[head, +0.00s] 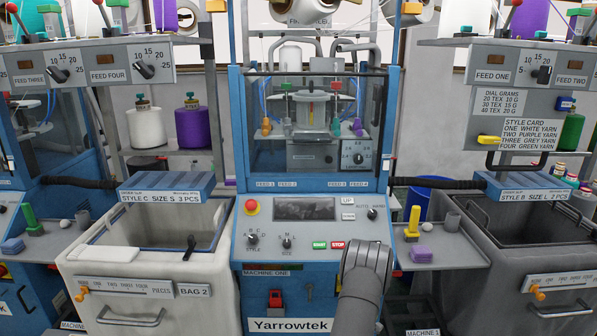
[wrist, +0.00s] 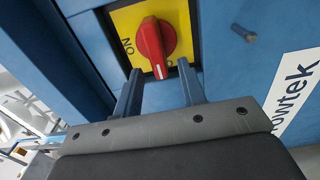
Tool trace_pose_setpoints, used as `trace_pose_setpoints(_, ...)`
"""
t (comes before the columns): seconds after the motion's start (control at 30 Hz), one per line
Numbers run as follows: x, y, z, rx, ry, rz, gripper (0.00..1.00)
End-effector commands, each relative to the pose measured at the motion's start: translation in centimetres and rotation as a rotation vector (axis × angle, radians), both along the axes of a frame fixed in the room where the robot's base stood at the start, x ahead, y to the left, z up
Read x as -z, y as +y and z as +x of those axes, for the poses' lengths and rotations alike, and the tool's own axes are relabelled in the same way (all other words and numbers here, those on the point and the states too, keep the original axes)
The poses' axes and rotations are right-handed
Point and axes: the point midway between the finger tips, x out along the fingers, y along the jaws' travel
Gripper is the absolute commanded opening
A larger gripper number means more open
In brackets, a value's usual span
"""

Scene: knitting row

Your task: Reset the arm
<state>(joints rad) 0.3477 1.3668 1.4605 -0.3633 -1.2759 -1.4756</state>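Just beyond the fingertips is a red rotary switch (wrist: 151,40) on a yellow plate (wrist: 127,22) marked ON at the left. Another label is partly hidden by the right finger. The knob's white mark points down in that view. I cannot tell whether a fingertip touches the knob or plate. In the head view my arm (head: 366,270) reaches down in front of Machine One, and my gripper is not clearly visible there. A red switch (head: 275,298) shows low on the machine front.
A side shelf (head: 440,258) holds a yellow tool and purple block.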

Motion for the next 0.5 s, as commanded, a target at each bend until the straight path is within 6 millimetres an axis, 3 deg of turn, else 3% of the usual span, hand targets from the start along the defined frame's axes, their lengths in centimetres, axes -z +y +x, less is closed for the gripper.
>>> trace_pose_setpoints(0.2,0.0,0.1,1.6,-0.001,0.0,0.0,0.37)
trace_pose_setpoints(0.5,0.0,0.0,1.7,-0.001,0.0,0.002,0.37)
